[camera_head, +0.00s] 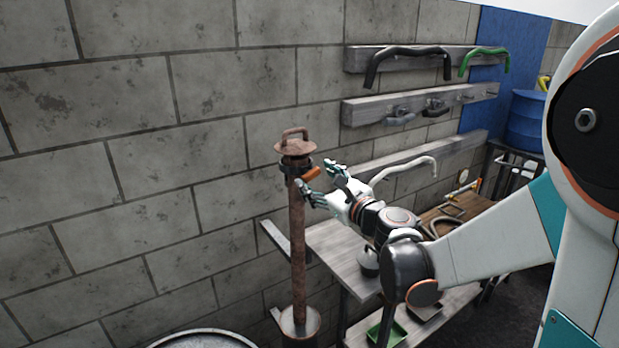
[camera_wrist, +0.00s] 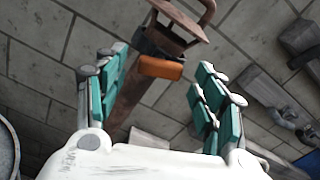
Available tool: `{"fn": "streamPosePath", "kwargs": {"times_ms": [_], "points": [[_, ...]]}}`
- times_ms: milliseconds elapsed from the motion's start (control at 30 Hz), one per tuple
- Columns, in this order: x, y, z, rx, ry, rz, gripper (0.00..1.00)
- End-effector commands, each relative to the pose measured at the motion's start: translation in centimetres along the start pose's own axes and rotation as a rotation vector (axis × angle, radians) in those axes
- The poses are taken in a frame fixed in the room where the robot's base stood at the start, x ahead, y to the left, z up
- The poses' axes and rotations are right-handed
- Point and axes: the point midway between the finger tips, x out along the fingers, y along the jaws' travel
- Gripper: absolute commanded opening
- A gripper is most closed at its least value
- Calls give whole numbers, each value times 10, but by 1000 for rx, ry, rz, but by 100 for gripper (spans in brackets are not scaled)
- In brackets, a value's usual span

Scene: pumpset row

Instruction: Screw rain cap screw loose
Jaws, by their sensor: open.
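The rain cap (camera_head: 295,149) is a rusty brown disc with a handle loop, on top of a rusty upright pipe (camera_head: 298,250). Its screw has an orange grip (camera_head: 312,174) that sticks out to the right of a dark clamp band just below the cap. In the wrist view the orange screw grip (camera_wrist: 160,68) lies ahead between my two fingers, with the rusty pipe (camera_wrist: 128,100) behind it. My gripper (camera_head: 322,181) is open beside the screw, and its fingers appear apart from it. The gripper also shows in the wrist view (camera_wrist: 162,95) with nothing between its pads.
A grey block wall stands behind the pipe. Shelf rails (camera_head: 420,105) with hooks and handles are on the wall to the right. A workbench (camera_head: 340,245) with a dark pot (camera_head: 369,262) lies below my arm. A round metal drum top (camera_head: 203,341) is at the bottom left.

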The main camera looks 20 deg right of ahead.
Motion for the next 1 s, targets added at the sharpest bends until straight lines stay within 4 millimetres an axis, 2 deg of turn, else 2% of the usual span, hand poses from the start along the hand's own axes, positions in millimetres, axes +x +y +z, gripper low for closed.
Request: {"fn": "streamPosePath", "kwargs": {"times_ms": [200,500,700,1000], "points": [[16,0,0,0,0,0,63],[18,0,0,0,0,0,63],[18,0,0,0,0,0,19],[18,0,0,-15,0,0,19]]}}
